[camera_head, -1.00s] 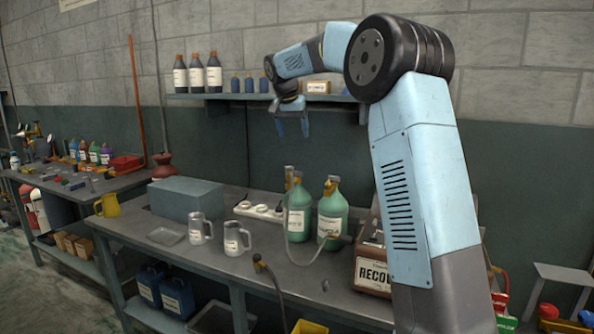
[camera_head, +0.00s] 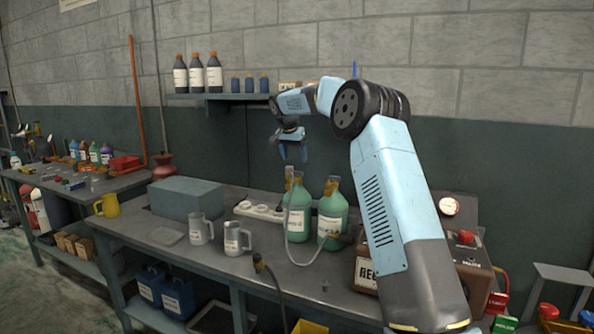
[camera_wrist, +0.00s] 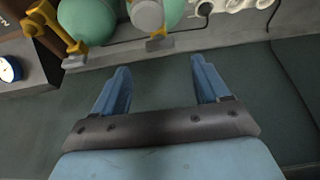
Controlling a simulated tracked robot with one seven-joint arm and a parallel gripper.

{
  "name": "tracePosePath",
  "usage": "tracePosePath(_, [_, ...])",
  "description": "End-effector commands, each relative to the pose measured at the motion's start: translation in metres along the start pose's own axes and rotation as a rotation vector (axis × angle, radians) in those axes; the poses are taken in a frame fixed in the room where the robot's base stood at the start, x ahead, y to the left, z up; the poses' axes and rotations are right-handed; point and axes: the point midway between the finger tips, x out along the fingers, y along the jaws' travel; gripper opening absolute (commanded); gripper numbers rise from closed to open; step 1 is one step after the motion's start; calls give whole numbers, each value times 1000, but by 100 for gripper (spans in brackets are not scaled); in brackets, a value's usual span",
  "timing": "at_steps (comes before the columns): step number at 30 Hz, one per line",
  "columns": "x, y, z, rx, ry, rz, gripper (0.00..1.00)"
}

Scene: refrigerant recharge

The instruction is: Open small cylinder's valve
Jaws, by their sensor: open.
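Two green cylinders with yellow-brown tops stand on the bench, the left one (camera_head: 298,215) and the right one (camera_head: 332,217).
A recovery box (camera_head: 367,272) stands right of the cylinders, partly behind my arm. A hose (camera_head: 303,258) runs in front of them. Two metal jugs (camera_head: 237,238) and a grey-blue box (camera_head: 188,198) stand left. A wall shelf (camera_head: 225,97) hangs behind.

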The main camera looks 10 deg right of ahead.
Motion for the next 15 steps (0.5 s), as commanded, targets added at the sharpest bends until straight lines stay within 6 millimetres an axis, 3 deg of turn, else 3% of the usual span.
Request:
tracePosePath(6, [38, 0, 1, -1, -3, 1, 74])
tracePosePath(15, [67, 0, 0, -1, -1, 0, 74])
